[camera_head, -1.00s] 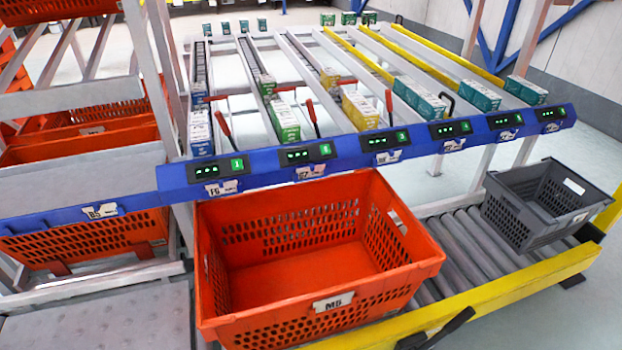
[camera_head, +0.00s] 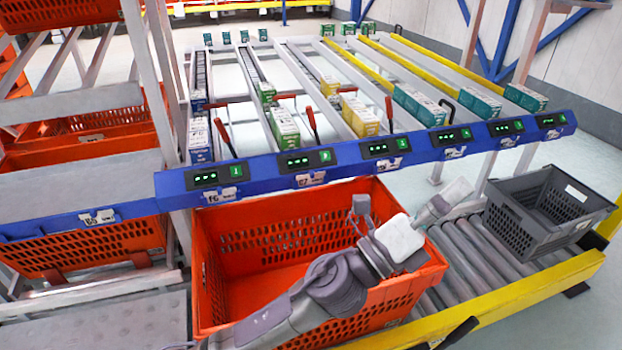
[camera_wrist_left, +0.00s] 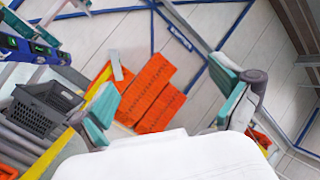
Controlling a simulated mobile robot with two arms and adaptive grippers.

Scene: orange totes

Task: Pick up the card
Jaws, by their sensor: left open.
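No loose card can be told apart for certain. Small white printed labels (camera_head: 310,179) sit along the front of the blue rail (camera_head: 130,210). My left gripper (camera_head: 403,203) is open above the right part of the large orange tote (camera_head: 215,295), in front of the blue rail. Its fingers are spread and nothing shows between them. In the left wrist view the open left gripper (camera_wrist_left: 170,105) has teal finger pads wide apart, facing orange totes and a pale wall across the room. My arm hides much of the tote's front and inside. My right gripper is not in view.
Boxes stand in sloped lanes behind the rail, including a yellow one (camera_head: 361,119). A grey tote (camera_head: 540,208) stands right on the roller conveyor (camera_head: 478,262), which has a yellow edge beam (camera_head: 500,300). Shelves with orange totes (camera_head: 95,250) stand at the left.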

